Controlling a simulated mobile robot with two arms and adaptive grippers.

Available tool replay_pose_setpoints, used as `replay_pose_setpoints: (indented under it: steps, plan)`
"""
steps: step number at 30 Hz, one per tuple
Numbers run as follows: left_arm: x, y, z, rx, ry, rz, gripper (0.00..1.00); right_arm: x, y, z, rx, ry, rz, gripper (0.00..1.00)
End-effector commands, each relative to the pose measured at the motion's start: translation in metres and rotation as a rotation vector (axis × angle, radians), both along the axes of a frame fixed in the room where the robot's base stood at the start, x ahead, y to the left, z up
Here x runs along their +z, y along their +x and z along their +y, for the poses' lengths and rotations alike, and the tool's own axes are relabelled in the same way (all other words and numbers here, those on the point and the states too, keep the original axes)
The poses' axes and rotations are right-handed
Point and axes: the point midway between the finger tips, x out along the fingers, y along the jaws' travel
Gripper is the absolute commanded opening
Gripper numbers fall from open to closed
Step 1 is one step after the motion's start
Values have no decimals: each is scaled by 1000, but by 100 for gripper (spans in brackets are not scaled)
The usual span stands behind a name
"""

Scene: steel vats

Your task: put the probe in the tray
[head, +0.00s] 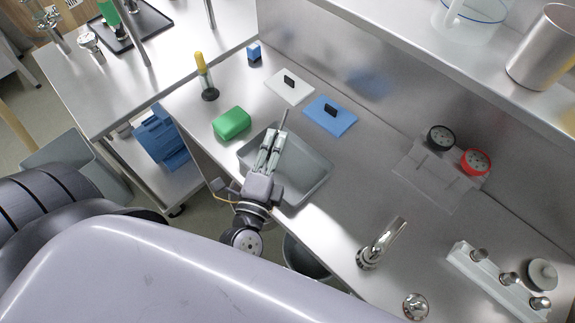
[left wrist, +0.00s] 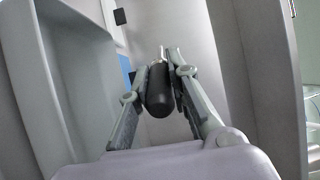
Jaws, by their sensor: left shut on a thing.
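My left gripper (head: 268,152) is over the grey tray (head: 305,180), which sits on the steel counter. The gripper is shut on the probe, whose thin metal tip (head: 284,117) sticks out past the fingertips toward the back in the head view. In the left wrist view the probe's black handle (left wrist: 159,90) is between the two fingers, with its thin metal stem pointing away. The tray's grey wall (left wrist: 60,80) fills the left of that view. I cannot tell whether the probe touches the tray floor. My right gripper is not in view.
A green block (head: 232,123) is left of the tray. A white board (head: 290,87) and a blue board (head: 331,116), each with a black handle, lie behind it. A yellow-topped stand (head: 203,77) is at the back left. A faucet (head: 382,243) is at the right.

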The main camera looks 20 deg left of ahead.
Motion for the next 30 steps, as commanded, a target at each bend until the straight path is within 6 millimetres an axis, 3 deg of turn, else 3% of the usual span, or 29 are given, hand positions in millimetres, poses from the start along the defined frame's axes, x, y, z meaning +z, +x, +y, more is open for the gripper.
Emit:
replay_pose_setpoints:
  steps: [6, 7, 17, 26, 30]
  plan:
    - [1, 0, 0, 0, 0, -1, 0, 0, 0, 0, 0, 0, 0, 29]
    - [1, 0, 0, 0, 0, -1, 19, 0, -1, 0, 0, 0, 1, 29]
    - [1, 0, 0, 0, 0, -1, 41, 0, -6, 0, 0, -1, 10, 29]
    - [0, -1, 0, 0, 1, 1, 41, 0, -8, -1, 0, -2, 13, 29]
    - [-2, -11, -2, -1, 1, 4, 41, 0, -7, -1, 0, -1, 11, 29]
